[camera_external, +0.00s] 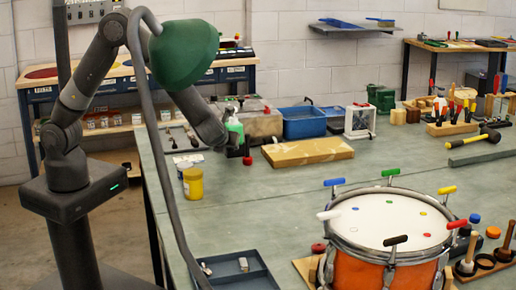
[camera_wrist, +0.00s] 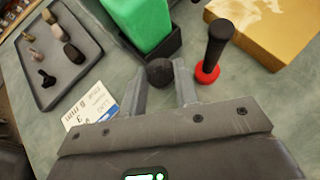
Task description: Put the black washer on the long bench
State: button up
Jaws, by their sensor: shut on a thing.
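My gripper (camera_wrist: 162,84) is shut on a small dark round piece (camera_wrist: 160,72), held between its fingertips. I cannot tell from its outline whether it is the black washer. In the external view my gripper (camera_external: 233,146) is over the far left part of the large grey-green bench (camera_external: 260,205), largely hidden by my arm and nearby objects. The bench top also shows under the gripper in the wrist view (camera_wrist: 225,88). Dark rings (camera_external: 485,261) sit on a wooden rack at the right, beside the drum.
A green block (camera_wrist: 140,22) in a black holder stands just beyond my fingers. A black-handled tool with a red base (camera_wrist: 211,55) is to their right. A grey tray of small parts (camera_wrist: 60,55) lies left. The drum (camera_external: 385,235) is at front right; bare bench lies between.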

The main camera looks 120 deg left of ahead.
jog(key=s+d+f+v, duration=0.1)
jog(key=v, duration=1.2)
jog(key=w+d+m+t+h, duration=0.2)
jog(key=w+d+m+t, duration=0.7)
jog(key=w+d+m, duration=0.15)
jog(key=w+d+f+m+t+h, duration=0.1)
jog(key=d+m+t+h, duration=0.1)
jog(key=d, duration=0.5)
jog(key=w+d+f+m+t+h, duration=0.1)
jog(key=d+m+t+h, duration=0.1)
jog(key=d, duration=0.5)
jog(key=shift+w+f+m+h, duration=0.2)
jog(key=shift+f+m+h, duration=0.2)
jog(key=shift+m+h, duration=0.7)
jog(key=shift+a, duration=0.15)
